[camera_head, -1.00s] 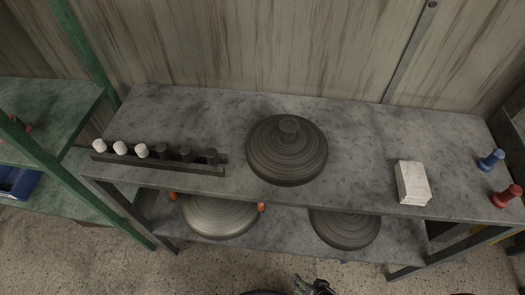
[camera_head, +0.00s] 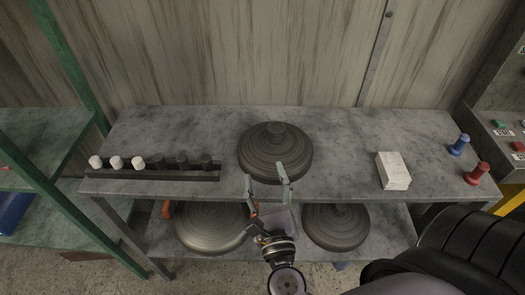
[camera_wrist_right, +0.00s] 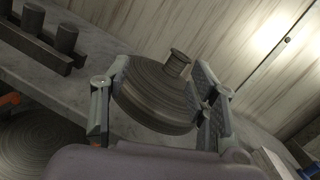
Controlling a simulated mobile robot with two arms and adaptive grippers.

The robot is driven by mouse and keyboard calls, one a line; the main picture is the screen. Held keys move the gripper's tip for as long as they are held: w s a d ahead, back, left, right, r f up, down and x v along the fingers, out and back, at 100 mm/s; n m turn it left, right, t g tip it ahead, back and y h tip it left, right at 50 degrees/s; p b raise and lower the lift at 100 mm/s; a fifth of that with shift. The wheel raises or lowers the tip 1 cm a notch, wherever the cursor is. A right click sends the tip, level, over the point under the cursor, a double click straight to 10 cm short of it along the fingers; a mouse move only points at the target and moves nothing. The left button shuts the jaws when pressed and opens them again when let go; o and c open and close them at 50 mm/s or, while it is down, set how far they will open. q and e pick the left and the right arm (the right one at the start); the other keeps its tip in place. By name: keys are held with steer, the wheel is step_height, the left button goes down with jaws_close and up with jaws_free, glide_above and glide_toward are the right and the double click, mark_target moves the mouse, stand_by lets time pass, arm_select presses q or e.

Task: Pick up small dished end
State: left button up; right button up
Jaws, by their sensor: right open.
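A dark grey, ringed dished end with a knob on top (camera_head: 274,146) lies on the upper shelf of the table. It also shows in the right wrist view (camera_wrist_right: 155,95), framed between the fingers. A lighter dished end (camera_head: 210,228) and a darker one (camera_head: 336,226) lie on the lower shelf. I cannot tell for sure which is the small one. My right gripper (camera_head: 266,181) is open and empty, in front of the upper dished end, its fingertips overlapping that piece's near edge in the head view. Contact is not clear. My left gripper is not in view.
A rack (camera_head: 150,174) with white and dark cylinders stands at the left of the upper shelf. A white block (camera_head: 393,171), a blue peg (camera_head: 459,145) and a red peg (camera_head: 477,173) stand at the right. A green shelf (camera_head: 40,150) is at far left.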

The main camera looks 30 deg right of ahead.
steer(key=s+d+m+g+h, duration=0.2)
steer(key=m, duration=0.3)
steer(key=p, duration=0.5)
glide_toward(276, 136)
steer(key=shift+h, duration=0.3)
steer(key=x, duration=0.6)
steer(key=shift+w+d+f, duration=0.1)
steer(key=shift+w+d, duration=0.1)
steer(key=shift+d, duration=0.05)
steer(key=p+x, duration=0.1)
steer(key=x, duration=0.1)
steer(key=p+x, duration=0.1)
steer(key=x, duration=0.1)
steer(key=shift+w, duration=0.45)
steer(key=shift+w+d+m, duration=0.15)
steer(key=shift+w+m, duration=0.15)
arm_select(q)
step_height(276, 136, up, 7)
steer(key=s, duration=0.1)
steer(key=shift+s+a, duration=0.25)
arm_select(e)
steer(key=shift+s, duration=0.1)
steer(key=shift+c, duration=0.9)
jaws_close()
